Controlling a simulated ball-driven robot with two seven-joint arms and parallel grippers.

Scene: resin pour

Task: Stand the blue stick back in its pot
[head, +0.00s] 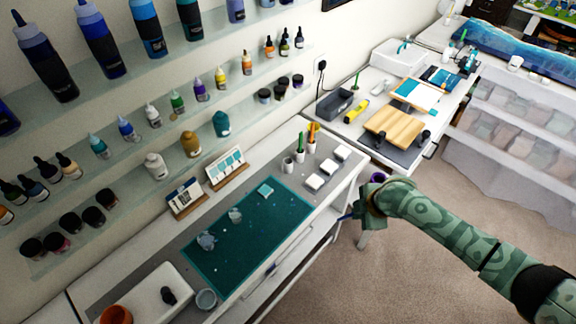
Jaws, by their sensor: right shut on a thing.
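My right gripper (358,212) is off the right front edge of the work table, above the floor. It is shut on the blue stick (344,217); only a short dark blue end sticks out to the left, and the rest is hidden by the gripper. At the back of the table stand small pots. The front grey pot (287,166) shows no stick. The pot behind it (300,156) holds a green stick, and another pot (311,147) holds orange and yellow sticks. My left gripper is out of view.
A teal mat (222,264) with small cups covers the table's middle. White blocks (328,167) sit right of the pots, towards my right gripper. Card stands (226,168) stand left. Glass shelves of bottles line the wall. A second bench (408,158) stands at the back right.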

